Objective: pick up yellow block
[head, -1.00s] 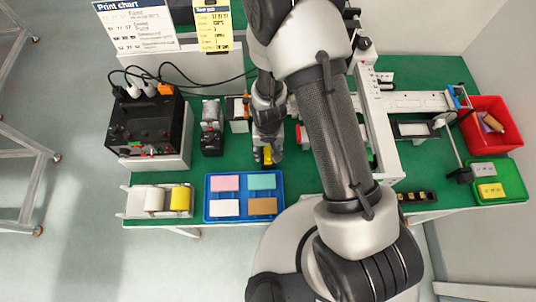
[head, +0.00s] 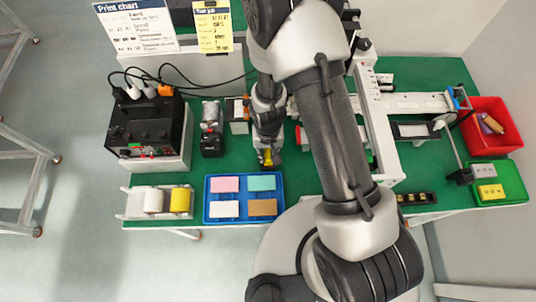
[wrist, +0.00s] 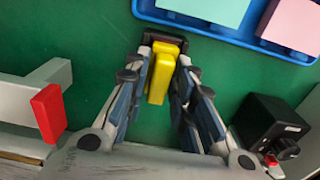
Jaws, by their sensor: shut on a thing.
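The yellow block (wrist: 162,75) is a small upright-looking bar between my fingers in the wrist view. My gripper (wrist: 160,62) is shut on it, with a finger at each side. In the head view the yellow block (head: 267,159) shows as a small patch at the end of my gripper (head: 267,163), just above the blue tray's right corner. Whether the block touches the green table is hard to tell. Another yellow block (head: 491,192) lies on the green tray at the far right, beside a grey one.
The blue tray (head: 208,201) holds pink, teal, white and tan blocks, close to my gripper. A black box machine (head: 140,125) and rolls (head: 180,200) stand left. A red bin (head: 480,108) is at right.

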